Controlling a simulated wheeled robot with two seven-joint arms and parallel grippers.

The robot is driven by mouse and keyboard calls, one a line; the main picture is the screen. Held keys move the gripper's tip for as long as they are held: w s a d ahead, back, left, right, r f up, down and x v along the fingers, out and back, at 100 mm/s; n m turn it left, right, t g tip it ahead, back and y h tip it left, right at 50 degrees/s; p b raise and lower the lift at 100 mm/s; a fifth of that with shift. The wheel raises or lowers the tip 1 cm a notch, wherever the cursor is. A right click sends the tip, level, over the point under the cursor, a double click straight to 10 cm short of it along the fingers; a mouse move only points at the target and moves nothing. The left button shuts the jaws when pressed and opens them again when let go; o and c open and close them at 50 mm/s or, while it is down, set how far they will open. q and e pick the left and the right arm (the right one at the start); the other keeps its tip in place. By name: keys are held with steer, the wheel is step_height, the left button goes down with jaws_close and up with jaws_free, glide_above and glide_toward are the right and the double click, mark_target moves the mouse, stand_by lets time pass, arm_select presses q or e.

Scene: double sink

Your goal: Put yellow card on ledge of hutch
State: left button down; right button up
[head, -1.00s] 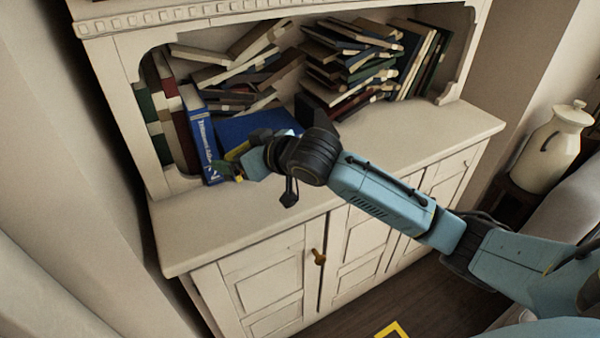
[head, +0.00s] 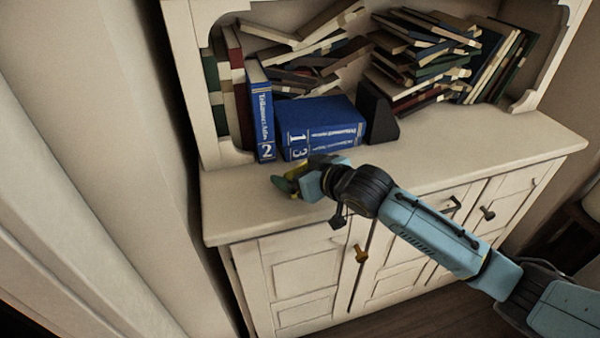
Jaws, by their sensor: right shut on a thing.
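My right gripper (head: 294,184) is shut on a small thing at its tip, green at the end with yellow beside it. I take it for the yellow card (head: 283,185); most of it is hidden, and its outline is hard to make out. The gripper is over the ledge (head: 237,200) of the white hutch, near its front edge and in front of the blue books. I cannot tell whether the card touches the ledge. My left gripper is not in view.
Blue books (head: 322,125) stand at the left of the hutch shelf, beside a dark bookend (head: 377,112). Messy piles of books (head: 425,55) fill the shelf behind. The ledge is clear to the left and right of my gripper. Cabinet doors (head: 302,275) are below.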

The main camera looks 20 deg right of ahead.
steer(key=shift+f, duration=0.15)
steer(key=o, duration=0.7)
steer(key=shift+s+r, duration=0.1)
steer(key=shift+r, duration=0.1)
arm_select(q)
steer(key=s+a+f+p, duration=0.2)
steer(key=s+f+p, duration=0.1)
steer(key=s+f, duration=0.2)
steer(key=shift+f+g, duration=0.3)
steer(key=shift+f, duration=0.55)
arm_select(e)
steer(key=v, duration=1.1)
steer(key=shift+s+d+r, duration=0.2)
steer(key=shift+s, duration=0.1)
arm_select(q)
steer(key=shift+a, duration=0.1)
